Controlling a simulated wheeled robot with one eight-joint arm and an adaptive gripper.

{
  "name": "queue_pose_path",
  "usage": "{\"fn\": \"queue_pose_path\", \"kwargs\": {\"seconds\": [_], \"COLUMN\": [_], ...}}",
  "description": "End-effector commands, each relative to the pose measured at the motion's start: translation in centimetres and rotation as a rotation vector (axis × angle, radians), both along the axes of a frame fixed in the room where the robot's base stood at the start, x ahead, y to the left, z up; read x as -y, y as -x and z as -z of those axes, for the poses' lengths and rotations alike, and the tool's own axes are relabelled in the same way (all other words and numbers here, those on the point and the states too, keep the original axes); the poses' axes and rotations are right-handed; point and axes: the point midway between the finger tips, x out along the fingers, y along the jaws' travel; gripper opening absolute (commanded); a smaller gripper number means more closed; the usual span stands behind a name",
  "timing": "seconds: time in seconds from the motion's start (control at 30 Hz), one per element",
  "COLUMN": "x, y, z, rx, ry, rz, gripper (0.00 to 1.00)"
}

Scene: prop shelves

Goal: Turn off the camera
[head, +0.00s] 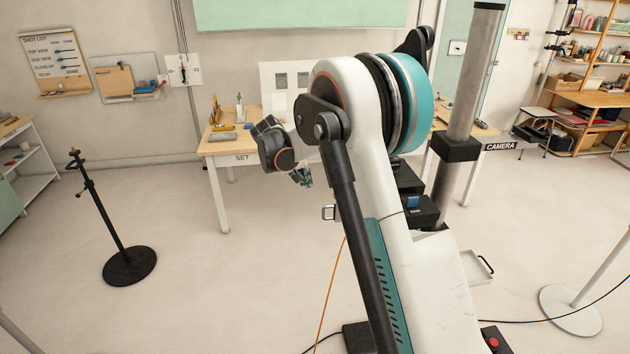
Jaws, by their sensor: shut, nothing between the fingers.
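No camera can be clearly made out. A CAMERA label (501,146) is on the front edge of the right-hand table (468,131), and my arm hides much of that table. My gripper (304,181) is small in the picture, left of my arm's large white link. It appears in front of the SET table (226,146), pointing down to the right. It is shut and empty, clear of the floor.
A black stand (105,210) with a round base is at the left. A white round-based stand (571,310) is at the lower right. Cables, one orange (329,290), lie on the floor. Wooden shelves (590,75) fill the right back. The left-centre floor is open.

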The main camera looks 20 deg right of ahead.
Motion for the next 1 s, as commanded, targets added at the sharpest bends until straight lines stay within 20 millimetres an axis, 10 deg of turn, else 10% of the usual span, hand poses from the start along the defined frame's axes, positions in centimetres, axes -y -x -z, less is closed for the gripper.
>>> {"fn": "queue_pose_path", "kwargs": {"seconds": [0.67,1.0], "x": [0.8,3.8], "y": [-1.0,-2.3], "z": [0.9,5.6], "rx": [-0.004,-0.004], "ry": [0.014,0.013], "rz": [0.020,0.021], "gripper": [0.00,0.00]}}
